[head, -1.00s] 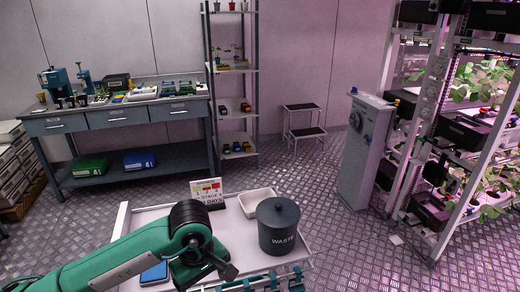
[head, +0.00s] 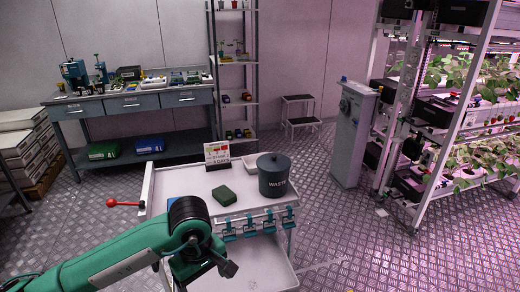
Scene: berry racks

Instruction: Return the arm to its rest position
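My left arm comes in from the lower left, green with a dark joint, and bends down in front of the white cart (head: 165,180). The dark end of it, my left gripper (head: 228,268), is small and dark at the cart's near side. I cannot tell whether its fingers are open or shut, and I see nothing held in it. My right gripper is not in view.
Plant racks (head: 455,120) stand right; a workbench (head: 140,104) stands behind. Open floor lies on the right.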

